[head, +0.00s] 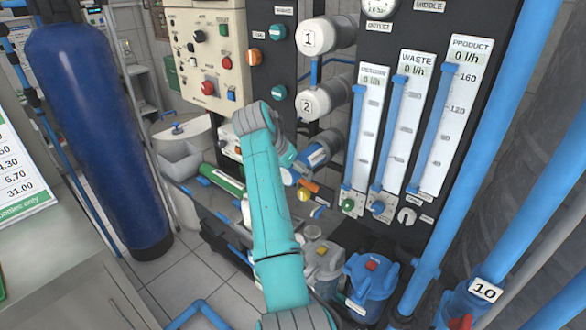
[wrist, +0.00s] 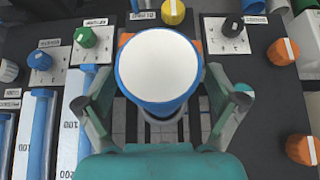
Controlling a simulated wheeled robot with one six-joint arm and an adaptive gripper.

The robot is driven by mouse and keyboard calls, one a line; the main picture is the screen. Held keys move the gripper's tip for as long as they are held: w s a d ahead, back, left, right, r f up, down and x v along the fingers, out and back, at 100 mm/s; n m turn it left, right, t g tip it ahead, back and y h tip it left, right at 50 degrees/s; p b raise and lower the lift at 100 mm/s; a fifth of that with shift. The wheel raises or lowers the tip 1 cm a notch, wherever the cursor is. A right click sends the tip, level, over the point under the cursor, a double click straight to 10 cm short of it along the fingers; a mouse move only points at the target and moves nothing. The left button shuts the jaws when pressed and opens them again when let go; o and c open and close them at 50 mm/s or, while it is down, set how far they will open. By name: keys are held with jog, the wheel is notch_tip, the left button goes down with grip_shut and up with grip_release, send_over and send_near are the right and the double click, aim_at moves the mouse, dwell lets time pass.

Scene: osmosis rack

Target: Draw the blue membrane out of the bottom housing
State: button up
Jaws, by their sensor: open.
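The blue membrane (wrist: 158,66) shows end-on in the wrist view, a round white face with a blue rim. In the head view the blue membrane (head: 314,154) sticks out of the bottom housing (head: 331,138), below housings 1 and 2, partly behind my arm. My gripper (wrist: 160,92) is open, with one finger on each side of the membrane's end. A narrow gap seems to show on both sides. In the head view my gripper is mostly hidden behind my teal arm. The wrist view does not show how deep the membrane sits.
Housing 1 (head: 309,38) and housing 2 (head: 313,103) are capped above. Flow meters (head: 405,120) stand to the right. An orange handle (head: 309,186) and yellow knob (head: 303,195) lie close below.

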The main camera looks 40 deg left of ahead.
jog(key=c, duration=1.6)
jog(key=shift+s+a, duration=0.1)
jog(key=shift+s, duration=1.55)
jog(key=shift+s+a, duration=0.1)
jog(key=shift+s, duration=1.35)
jog(key=shift+s+a, duration=0.15)
jog(key=shift+s, duration=1.1)
jog(key=shift+s+a, duration=0.1)
jog(key=shift+s, duration=1.55)
